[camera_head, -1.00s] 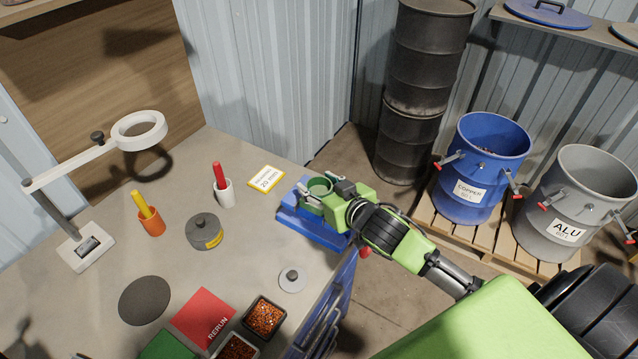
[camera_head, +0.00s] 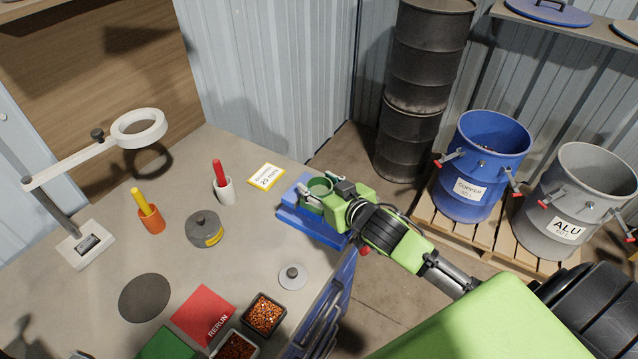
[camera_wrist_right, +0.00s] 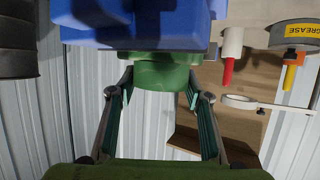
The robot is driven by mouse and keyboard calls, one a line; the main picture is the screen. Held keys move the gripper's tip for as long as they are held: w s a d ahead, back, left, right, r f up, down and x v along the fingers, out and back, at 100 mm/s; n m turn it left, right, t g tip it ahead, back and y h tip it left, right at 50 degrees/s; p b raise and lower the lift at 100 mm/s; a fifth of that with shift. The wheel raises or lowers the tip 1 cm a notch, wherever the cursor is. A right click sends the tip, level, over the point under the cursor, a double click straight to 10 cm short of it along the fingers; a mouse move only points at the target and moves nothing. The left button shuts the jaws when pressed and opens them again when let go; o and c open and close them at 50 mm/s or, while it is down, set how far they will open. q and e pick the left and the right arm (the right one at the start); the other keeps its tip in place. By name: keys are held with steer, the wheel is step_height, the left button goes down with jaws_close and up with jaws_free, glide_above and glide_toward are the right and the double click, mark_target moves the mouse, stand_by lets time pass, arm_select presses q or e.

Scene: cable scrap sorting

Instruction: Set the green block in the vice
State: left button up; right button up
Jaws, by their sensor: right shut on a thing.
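The green block (camera_head: 319,185) looks round and ring-topped in the head view. It sits at the blue vice (camera_head: 312,225) on the bench's right corner. My right gripper (camera_head: 326,193) is shut on the green block, with a finger on either side of it. In the right wrist view the green block (camera_wrist_right: 162,73) shows between the fingertips, right against the blue vice body (camera_wrist_right: 150,30). The vice jaws are mostly hidden by the block and gripper, so I cannot tell how fully it is seated. My left gripper is out of view.
A yellow-edged card (camera_head: 266,177) lies beside the vice. A grey tin (camera_head: 205,231), a white cup (camera_head: 224,192) with a red stick and an orange cup (camera_head: 151,220) stand on the bench. A red mat (camera_head: 203,313) and scrap trays (camera_head: 264,314) lie in front.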

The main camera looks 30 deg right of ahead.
steer(key=shift+r, duration=0.2)
steer(key=o, duration=1.9)
steer(key=shift+c, duration=0.2)
steer(key=shift+f, duration=0.1)
steer(key=shift+s+f, duration=0.1)
steer(key=shift+f, duration=0.05)
steer(key=v, duration=1.2)
steer(key=shift+r, duration=0.2)
